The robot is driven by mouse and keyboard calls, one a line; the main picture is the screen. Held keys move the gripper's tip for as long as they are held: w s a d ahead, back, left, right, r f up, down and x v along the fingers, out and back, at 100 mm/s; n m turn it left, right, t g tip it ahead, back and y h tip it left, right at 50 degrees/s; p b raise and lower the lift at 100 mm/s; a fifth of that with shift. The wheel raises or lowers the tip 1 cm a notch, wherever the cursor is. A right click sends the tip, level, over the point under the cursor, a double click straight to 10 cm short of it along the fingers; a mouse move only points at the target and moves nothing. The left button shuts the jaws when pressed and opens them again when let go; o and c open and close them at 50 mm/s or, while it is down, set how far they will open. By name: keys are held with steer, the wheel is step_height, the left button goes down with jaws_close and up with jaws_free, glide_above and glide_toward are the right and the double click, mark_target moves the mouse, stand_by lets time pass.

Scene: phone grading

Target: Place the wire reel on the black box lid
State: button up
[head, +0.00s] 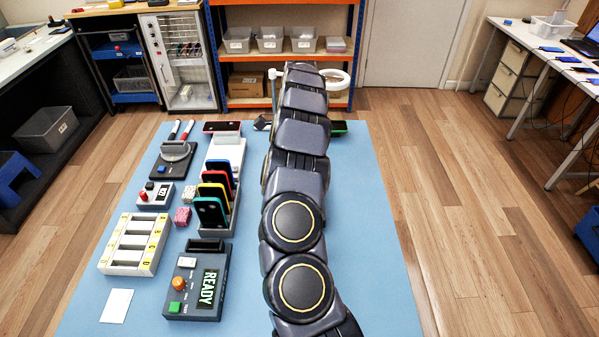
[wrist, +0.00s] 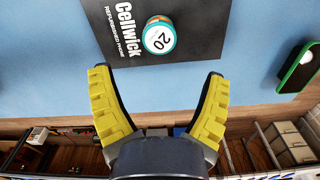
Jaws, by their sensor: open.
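A black box lid (wrist: 120,45) with white "Cellwick refurbished phone" lettering lies on the blue mat at the top of the wrist view. In the head view my arm hides the reel and most of the gripper area.
A green-edged phone (wrist: 298,68) lies right of the lid. On the blue mat (head: 365,230), left of my arm, are a rack of coloured phones (head: 213,203), a grey device reading READY (head: 198,283) and a white slotted tray (head: 135,243). The mat's right side is clear.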

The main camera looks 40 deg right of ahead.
steer(key=s+a+r+n+y, duration=0.1)
steer(key=s+a+r+n, duration=0.1)
steer(key=a+r+n, duration=0.85)
steer(key=s+a+r+n+y, duration=0.1)
steer(key=a+r+n, duration=0.4)
steer(key=a, duration=1)
steer(key=s+a+r+n, duration=0.3)
steer(key=s+a+n, duration=0.4)
steer(key=s, duration=0.4)
steer(key=s+a+f+n+g+h, duration=0.1)
steer(key=s+n, duration=0.2)
steer(key=s, duration=0.4)
steer(key=s+a+n+h, duration=0.1)
steer(key=s+a+n, duration=0.1)
steer(key=s, duration=0.6)
steer(key=shift+s+f+n+g, duration=0.2)
steer(key=shift+f+n+g, duration=0.2)
steer(key=shift+n, duration=0.45)
